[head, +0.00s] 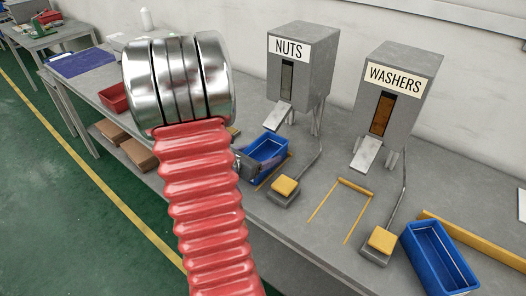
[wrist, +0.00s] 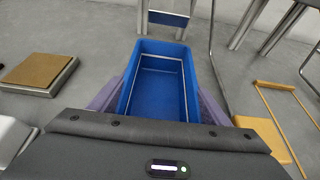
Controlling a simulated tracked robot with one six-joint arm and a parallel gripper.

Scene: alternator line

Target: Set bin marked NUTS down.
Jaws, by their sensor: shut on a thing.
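A blue open-topped bin (head: 266,148) is in front of the grey dispenser labelled NUTS (head: 289,48), near the foot of its chute. No label shows on the bin itself. In the wrist view the bin (wrist: 158,48) looks empty. My gripper (wrist: 160,104) is shut on the bin, with purple-grey fingers along both its sides. In the head view my gripper (head: 242,164) is partly hidden behind my red arm. I cannot tell whether the bin's underside touches the bench.
A yellow-topped pedal (head: 285,187) stands right of the bin. The WASHERS dispenser (head: 395,80), an empty yellow outline (head: 341,205) and another blue bin (head: 438,258) are further right. A red bin (head: 114,98) is at left.

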